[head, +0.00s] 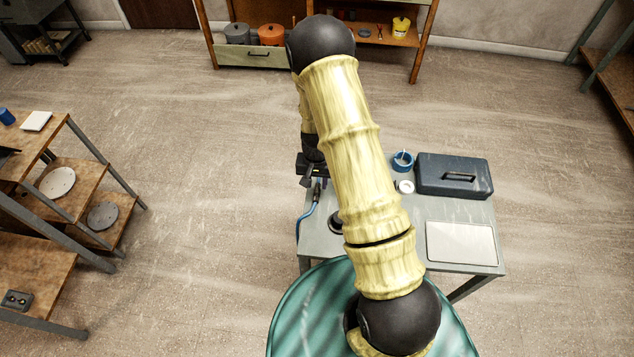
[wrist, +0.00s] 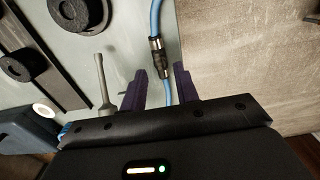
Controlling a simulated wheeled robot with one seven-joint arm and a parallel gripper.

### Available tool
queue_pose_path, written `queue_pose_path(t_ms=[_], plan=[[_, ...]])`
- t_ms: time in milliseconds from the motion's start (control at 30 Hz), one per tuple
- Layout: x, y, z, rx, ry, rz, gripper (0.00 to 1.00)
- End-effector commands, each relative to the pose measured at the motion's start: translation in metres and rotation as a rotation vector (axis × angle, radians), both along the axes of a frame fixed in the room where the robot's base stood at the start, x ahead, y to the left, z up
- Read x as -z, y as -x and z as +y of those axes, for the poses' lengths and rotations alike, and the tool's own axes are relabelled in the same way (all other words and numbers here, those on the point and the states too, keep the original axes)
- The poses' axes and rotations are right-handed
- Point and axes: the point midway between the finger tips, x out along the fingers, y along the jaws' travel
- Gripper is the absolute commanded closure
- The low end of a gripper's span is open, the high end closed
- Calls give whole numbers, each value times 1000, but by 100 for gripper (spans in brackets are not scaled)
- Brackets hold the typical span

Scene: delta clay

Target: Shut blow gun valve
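A blue hose (wrist: 156,18) runs along the grey workbench (head: 437,208) near its edge. A dark and silver inline fitting (wrist: 158,58) sits on the hose, likely the blow gun valve; its handle position is too small to tell. In the head view the hose (head: 303,222) shows at the bench's left edge. My gripper (wrist: 158,82) is open, its two purple-dark fingers apart with the hose line between them. The fitting lies just beyond the fingertips; no contact shows. In the head view my gripper (head: 312,171) is over the bench's far left corner, partly hidden by my arm.
A dark toolbox (head: 455,177), a blue roll (head: 402,161) and a pale flat panel (head: 461,243) are on the bench's right side. A grey rod-like tool (wrist: 102,85) lies left of the fingers. Floor is clear left of the bench.

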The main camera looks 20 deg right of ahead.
Motion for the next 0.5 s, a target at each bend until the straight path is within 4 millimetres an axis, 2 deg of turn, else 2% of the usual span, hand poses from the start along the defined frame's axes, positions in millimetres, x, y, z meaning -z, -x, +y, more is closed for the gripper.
queue_pose_path(t_ms=[200,467,500], plan=[[16,0,-1,1,0,0,69],[17,0,0,0,0,-1,69],[17,0,0,0,0,-1,75]])
